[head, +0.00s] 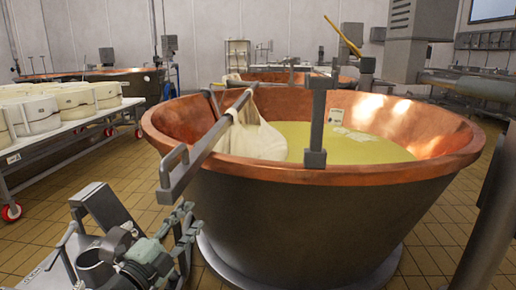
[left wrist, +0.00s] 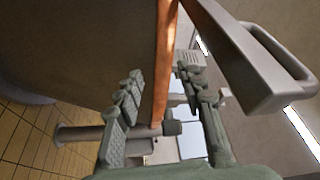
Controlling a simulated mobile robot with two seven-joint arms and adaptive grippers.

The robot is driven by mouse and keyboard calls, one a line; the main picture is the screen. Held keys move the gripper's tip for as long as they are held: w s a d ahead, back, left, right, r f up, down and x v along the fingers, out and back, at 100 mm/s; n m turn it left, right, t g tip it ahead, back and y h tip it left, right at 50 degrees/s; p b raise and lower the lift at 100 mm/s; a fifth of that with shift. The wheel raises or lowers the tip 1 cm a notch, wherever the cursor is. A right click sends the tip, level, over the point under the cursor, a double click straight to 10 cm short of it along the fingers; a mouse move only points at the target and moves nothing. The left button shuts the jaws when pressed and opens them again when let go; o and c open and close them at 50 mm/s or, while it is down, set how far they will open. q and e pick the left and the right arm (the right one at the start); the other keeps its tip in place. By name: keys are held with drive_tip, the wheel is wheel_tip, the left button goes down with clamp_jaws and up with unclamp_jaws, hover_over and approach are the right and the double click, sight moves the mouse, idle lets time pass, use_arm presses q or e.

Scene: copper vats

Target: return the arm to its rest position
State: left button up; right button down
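My left gripper (head: 183,219) is in the lower left of the head view, below the handle end of a grey bar (head: 205,145) and in front of the vat. In the left wrist view its two fingers (left wrist: 160,75) are spread apart with nothing between them. The bar's looped handle (left wrist: 265,65) shows at the upper right there, outside the fingers and apart from them. The bar lies across the rim of a copper vat (head: 310,177), with a pale cloth (head: 255,135) hanging from it inside. My right gripper is in neither view.
The vat holds yellowish liquid (head: 350,147), and a grey post (head: 317,115) stands at its near rim. A table (head: 75,127) with several round white moulds (head: 35,115) stands at the left. Tiled floor (head: 125,165) is clear between the table and vat. More vats stand behind.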

use_arm(q)
drive_tip(key=s+a+f+n+g+y, duration=0.25)
drive_tip(key=s+a+f+n, duration=0.2)
drive_tip(key=f, duration=0.25)
drive_tip(key=s+a+f+n+g+y+p, duration=0.1)
drive_tip(key=s+a+f+n+g+y, duration=0.15)
drive_tip(key=f+n+y, duration=0.35)
drive_tip(key=s+a+f+n+g+y, duration=0.2)
drive_tip(key=s+a+f+n, duration=0.15)
drive_tip(key=f, duration=0.45)
drive_tip(key=s+f+n+g, duration=0.1)
drive_tip(key=s+f+g, duration=0.1)
drive_tip(key=s+f, duration=0.2)
drive_tip(key=s+f+n+g, duration=0.1)
drive_tip(key=s+f+g, duration=0.2)
drive_tip(key=s, duration=0.7)
drive_tip(key=s+f+n+g+h, duration=0.1)
drive_tip(key=s+f+n+g, duration=0.1)
drive_tip(key=s+f, duration=0.3)
drive_tip(key=shift+s+f+g+p, duration=0.3)
drive_tip(key=shift+s+g, duration=0.2)
drive_tip(key=shift+s, duration=0.6)
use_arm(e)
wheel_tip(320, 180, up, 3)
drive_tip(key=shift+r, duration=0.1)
use_arm(q)
drive_tip(key=shift+a, duration=0.1)
drive_tip(key=shift+c, duration=0.6)
